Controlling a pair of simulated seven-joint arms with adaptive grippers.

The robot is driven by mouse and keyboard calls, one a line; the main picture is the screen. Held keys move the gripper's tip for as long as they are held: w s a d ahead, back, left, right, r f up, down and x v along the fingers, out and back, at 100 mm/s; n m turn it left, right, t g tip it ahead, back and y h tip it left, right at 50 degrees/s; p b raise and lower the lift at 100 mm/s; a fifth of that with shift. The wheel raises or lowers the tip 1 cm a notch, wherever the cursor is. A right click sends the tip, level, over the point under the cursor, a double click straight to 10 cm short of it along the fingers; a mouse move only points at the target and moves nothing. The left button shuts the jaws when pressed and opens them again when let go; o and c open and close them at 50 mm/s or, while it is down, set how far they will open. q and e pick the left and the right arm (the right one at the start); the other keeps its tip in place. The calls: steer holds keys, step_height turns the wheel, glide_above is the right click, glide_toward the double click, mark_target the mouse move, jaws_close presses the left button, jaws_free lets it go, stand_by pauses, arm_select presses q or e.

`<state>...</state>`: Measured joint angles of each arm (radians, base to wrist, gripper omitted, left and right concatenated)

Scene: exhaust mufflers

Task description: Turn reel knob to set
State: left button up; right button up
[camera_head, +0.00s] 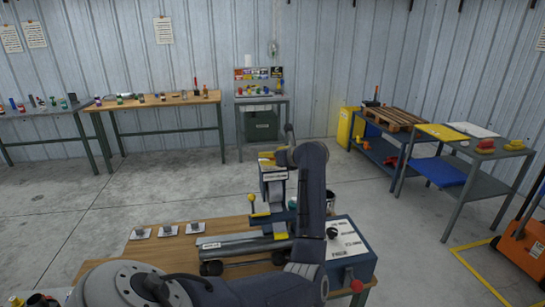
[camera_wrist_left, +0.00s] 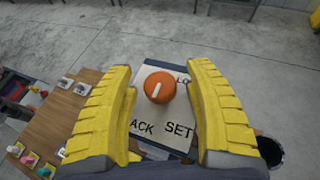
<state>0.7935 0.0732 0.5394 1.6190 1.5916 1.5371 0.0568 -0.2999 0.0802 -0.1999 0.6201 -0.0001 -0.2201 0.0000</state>
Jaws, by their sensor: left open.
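The orange reel knob (camera_wrist_left: 160,87) sits on a pale label plate (camera_wrist_left: 183,143) in the left wrist view. Its white pointer mark slants toward the lower left of the picture. The word SET is printed below and right of the knob; other lettering is partly cut off or hidden. My left gripper (camera_wrist_left: 163,100) is open, its yellow fingers on both sides of the knob with visible gaps. In the head view my left gripper (camera_head: 267,157) is above a post with a pale panel (camera_head: 272,177), and the knob cannot be made out there. My right gripper is not in view.
A wooden workbench (camera_head: 170,242) holds several small plates, a metal tube (camera_head: 240,247) and a yellow-knobbed lever (camera_head: 251,199). A blue box with a black knob (camera_head: 332,234) stands at its right. A dark can (camera_wrist_left: 269,149) is near the right finger. Open floor lies beyond.

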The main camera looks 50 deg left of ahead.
arm_select(q)
steer(key=shift+c, duration=0.5)
steer(key=c, duration=1)
jaws_close()
steer(key=shift+r, duration=0.15)
